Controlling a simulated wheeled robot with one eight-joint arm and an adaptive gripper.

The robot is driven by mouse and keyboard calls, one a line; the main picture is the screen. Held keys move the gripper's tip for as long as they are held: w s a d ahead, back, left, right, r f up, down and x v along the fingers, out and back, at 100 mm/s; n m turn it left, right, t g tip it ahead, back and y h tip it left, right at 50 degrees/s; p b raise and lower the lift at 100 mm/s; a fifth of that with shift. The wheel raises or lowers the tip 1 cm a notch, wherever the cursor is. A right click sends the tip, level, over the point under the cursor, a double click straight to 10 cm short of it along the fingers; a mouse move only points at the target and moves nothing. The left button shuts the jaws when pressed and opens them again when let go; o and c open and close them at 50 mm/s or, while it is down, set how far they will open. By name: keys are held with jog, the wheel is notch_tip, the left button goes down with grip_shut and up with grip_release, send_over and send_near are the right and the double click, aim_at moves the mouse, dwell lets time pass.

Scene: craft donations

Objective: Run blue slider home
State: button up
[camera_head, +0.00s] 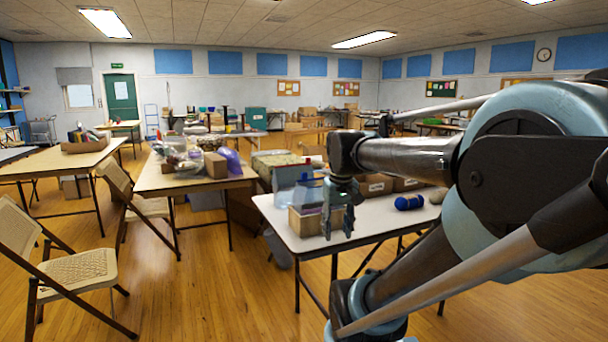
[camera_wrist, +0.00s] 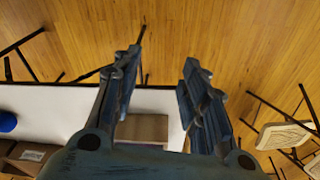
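I cannot clearly make out a blue slider in either view. A clear, bluish bag or container (camera_head: 284,180) stands at the left of the near table, with small blue and red parts near its top. A small open cardboard box (camera_head: 303,222) sits in front of it; a box also shows between the fingers in the wrist view (camera_wrist: 145,128). My gripper (camera_head: 338,222) is over the table's front edge, beside the box, pointing down. In the wrist view my gripper (camera_wrist: 162,62) is open, with nothing between its fingertips. It partly hides the box.
The near white table (camera_head: 378,222) also holds blue yarn (camera_head: 409,202) and cardboard boxes (camera_head: 375,185) at the back. A cluttered table (camera_head: 185,182) stands to the left, with folding chairs (camera_head: 75,268) beside it. The wooden floor in front is mostly clear.

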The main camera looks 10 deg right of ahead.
jog(key=w+a+r+n+g, duration=0.1)
jog(key=w+a+r, duration=0.2)
jog(key=w+r, duration=1.35)
notch_tip(320, 180, up, 10)
jog(key=n, duration=0.2)
send_over(304, 176)
jog(key=shift+g, duration=0.4)
jog(key=f, duration=1.1)
jog(key=w+f, duration=0.1)
jog(key=f, duration=0.5)
jog(key=shift+f, duration=0.2)
grip_shut()
